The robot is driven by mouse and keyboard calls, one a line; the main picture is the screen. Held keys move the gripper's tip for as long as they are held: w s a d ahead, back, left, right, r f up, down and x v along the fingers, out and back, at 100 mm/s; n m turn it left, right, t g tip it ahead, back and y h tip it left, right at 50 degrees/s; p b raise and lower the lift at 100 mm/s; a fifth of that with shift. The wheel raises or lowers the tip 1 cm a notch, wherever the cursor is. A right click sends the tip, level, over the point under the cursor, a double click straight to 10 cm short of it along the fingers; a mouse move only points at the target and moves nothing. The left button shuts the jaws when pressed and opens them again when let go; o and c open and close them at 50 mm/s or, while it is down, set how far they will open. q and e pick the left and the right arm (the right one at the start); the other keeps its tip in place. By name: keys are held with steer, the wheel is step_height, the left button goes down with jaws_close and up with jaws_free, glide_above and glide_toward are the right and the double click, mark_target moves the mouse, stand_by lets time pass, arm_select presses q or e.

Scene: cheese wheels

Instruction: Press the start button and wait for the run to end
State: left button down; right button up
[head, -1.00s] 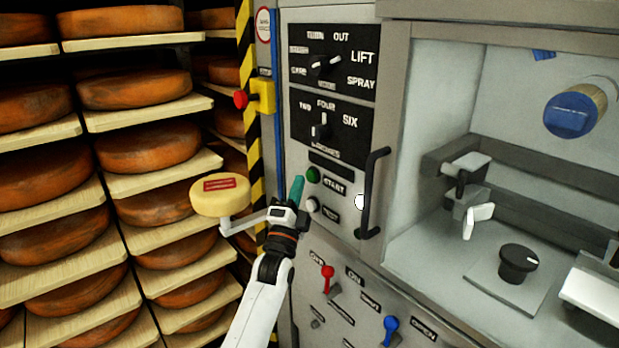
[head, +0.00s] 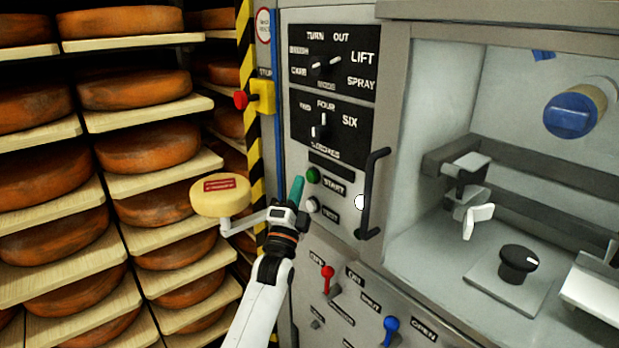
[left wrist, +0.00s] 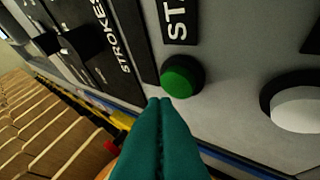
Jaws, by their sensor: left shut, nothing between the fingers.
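The green start button (head: 312,175) sits on the grey machine panel beside its START label (head: 334,186). In the left wrist view the green button (left wrist: 181,76) is just beyond my fingertips. My left gripper (head: 297,188) is shut and empty, its teal fingers pointing up just left of the button. In the left wrist view the shut fingertips (left wrist: 159,103) are very near the button's lower left edge; I cannot tell whether they touch. The button does not look lit. My right gripper is not in view.
A white button (head: 312,205) is just below the green one. A black handle (head: 372,194) stands to the right. A red stop knob (head: 240,99) on a yellow box is up left. Shelves of cheese wheels (head: 150,147) fill the left. Red (head: 327,273) and blue (head: 391,324) levers are below.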

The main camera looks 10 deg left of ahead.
arm_select(q)
steer(key=shift+w+d, duration=0.1)
stand_by(0.6)
steer(key=shift+w+d, duration=0.2)
steer(key=shift+w, duration=0.05)
